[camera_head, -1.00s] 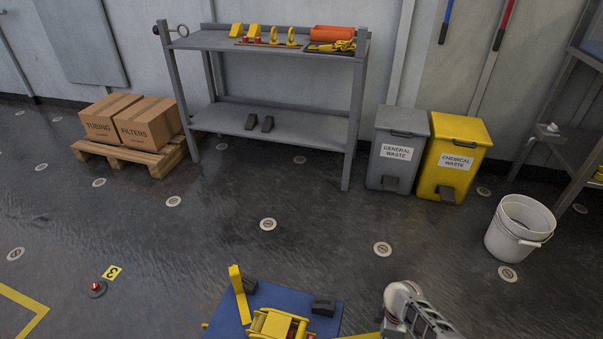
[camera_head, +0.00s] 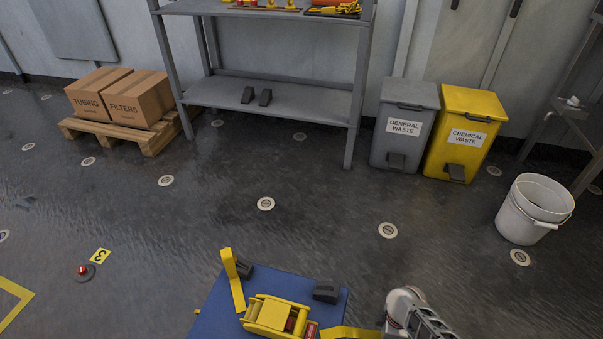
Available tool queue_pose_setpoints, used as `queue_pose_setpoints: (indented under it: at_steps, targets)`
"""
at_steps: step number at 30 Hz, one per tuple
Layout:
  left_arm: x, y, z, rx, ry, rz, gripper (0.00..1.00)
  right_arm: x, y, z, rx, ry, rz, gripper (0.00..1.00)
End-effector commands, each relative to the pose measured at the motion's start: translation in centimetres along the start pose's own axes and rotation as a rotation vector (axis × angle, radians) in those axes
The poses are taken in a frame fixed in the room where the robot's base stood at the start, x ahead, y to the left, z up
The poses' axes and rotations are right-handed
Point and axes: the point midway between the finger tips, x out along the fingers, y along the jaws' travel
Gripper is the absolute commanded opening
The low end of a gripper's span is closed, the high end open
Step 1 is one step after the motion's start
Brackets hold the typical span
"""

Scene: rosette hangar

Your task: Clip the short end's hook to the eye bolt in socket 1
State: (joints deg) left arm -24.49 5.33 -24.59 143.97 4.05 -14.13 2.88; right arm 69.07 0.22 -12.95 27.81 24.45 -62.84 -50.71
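No hook or eye bolt can be made out, and no socket marked 1 shows. A yellow device with red parts (camera_head: 268,314) sits on a blue platform (camera_head: 215,312) at the bottom centre. A yellow piece (camera_head: 350,332) extends from beside it to the right. A yellow bar (camera_head: 233,282) rises at the platform's back left. A floor disc with a red centre (camera_head: 83,272) lies at the left beside a yellow tag reading 3 (camera_head: 100,256). A white and dark link of my arm shows at the bottom right. Neither gripper's fingers are in view.
A grey shelf unit (camera_head: 275,100) stands at the back with yellow and orange gear on top. Boxes on a pallet (camera_head: 150,142) are left of it. Two waste bins (camera_head: 403,125) and a white bucket (camera_head: 520,222) are right. Open floor with several round discs (camera_head: 266,204) lies between.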

Motion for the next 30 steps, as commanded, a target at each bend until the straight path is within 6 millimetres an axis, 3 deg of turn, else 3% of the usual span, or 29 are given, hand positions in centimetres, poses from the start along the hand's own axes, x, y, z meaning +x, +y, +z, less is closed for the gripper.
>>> queue_pose_setpoints:
  at_steps: [30]
  targets:
    - [-0.05, 0.05, -0.42, 0.0, 0.007, -0.002, 1.0, -0.03, -0.57, 0.02, 0.0, 0.0, 0.001, 0.0]
